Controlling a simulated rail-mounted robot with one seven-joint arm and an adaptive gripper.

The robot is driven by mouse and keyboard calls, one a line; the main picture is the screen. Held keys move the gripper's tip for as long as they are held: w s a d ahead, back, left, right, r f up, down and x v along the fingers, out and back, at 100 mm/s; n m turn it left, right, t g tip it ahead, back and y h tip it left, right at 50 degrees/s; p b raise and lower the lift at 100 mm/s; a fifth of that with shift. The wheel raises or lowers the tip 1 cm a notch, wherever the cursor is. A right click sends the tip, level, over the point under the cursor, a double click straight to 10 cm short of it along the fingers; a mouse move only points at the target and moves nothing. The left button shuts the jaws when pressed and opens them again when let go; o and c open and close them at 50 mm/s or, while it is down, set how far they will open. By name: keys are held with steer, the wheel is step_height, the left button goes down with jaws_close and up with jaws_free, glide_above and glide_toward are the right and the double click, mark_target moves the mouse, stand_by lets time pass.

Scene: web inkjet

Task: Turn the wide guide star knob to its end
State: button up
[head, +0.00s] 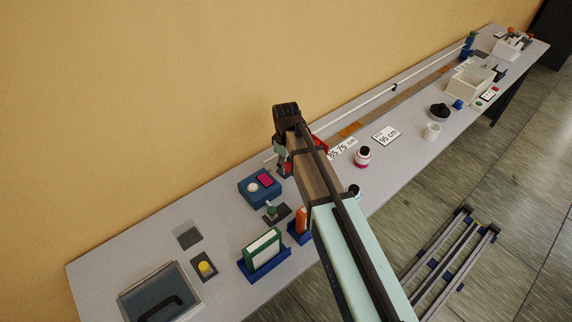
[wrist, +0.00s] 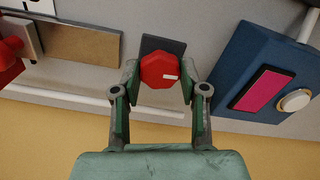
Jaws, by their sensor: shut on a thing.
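A red, many-sided knob (wrist: 160,70) with a short white mark stands over a dark plate (wrist: 166,46) in the wrist view. My gripper (wrist: 159,84) has its two green fingers on either side of the knob and is shut on it. The white mark lies right of the knob's centre, nearly level. In the head view my gripper (head: 283,166) is low over the bench near the wall, and the knob is mostly hidden by it. A second red knob (wrist: 9,54) is cut off at the left of the wrist view, by a metal block.
A blue box (wrist: 258,70) with a pink screen and a round white button stands right of my gripper; it also shows in the head view (head: 259,190). A white rail (wrist: 60,98) runs along the wall. A green-and-white holder (head: 262,250) stands nearer the bench's front edge.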

steer(key=m, duration=0.4)
steer(key=shift+m, duration=0.3)
steer(key=m+b, duration=0.1)
steer(key=m, duration=0.4)
steer(key=shift+m, duration=0.3)
steer(key=m, duration=0.8)
steer(key=shift+m, duration=0.3)
steer(key=o, duration=1.1)
steer(key=shift+o, duration=0.2)
